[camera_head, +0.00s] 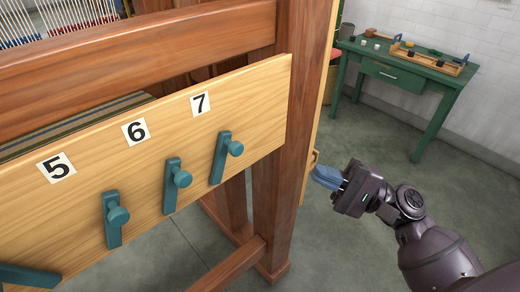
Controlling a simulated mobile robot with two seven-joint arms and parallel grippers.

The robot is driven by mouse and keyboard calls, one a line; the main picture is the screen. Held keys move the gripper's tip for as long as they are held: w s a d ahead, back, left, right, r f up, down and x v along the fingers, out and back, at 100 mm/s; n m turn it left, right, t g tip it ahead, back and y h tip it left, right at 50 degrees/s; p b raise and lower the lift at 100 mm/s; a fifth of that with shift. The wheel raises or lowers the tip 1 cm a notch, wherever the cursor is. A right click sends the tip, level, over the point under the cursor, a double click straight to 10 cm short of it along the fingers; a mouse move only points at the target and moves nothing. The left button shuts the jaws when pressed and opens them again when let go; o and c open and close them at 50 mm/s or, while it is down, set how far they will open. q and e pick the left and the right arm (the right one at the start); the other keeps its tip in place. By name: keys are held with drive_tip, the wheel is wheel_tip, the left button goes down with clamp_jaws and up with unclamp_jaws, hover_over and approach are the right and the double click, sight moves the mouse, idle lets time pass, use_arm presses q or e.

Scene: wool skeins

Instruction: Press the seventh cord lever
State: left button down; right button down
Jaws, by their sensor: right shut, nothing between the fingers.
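The seventh cord lever (221,157) is a teal bar with a round knob, under the label 7 (200,103) on a pale wooden board (262,92). It leans slightly. The sixth lever (172,186) and the fifth lever (113,219) are to its left, under the labels 6 (135,131) and 5 (56,168). My right gripper (326,177) is shut and empty. It is right of the board, beside the loom's post, apart from the seventh lever. My left gripper is not in view.
The loom's brown wooden post (297,140) stands between my right gripper and the levers. Another teal lever (28,275) shows at the lower left. A green table (405,72) with small items stands at the back right. Grey floor (345,235) is clear around it.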

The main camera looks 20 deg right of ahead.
drive_tip(key=shift+w, duration=0.1)
drive_tip(key=s+a+r+p+x, duration=0.1)
drive_tip(key=s+p+x, duration=0.1)
drive_tip(key=x, duration=1)
drive_tip(key=shift+a+r+p, duration=0.2)
drive_tip(key=shift+a+p, duration=0.2)
drive_tip(key=shift+p, duration=0.05)
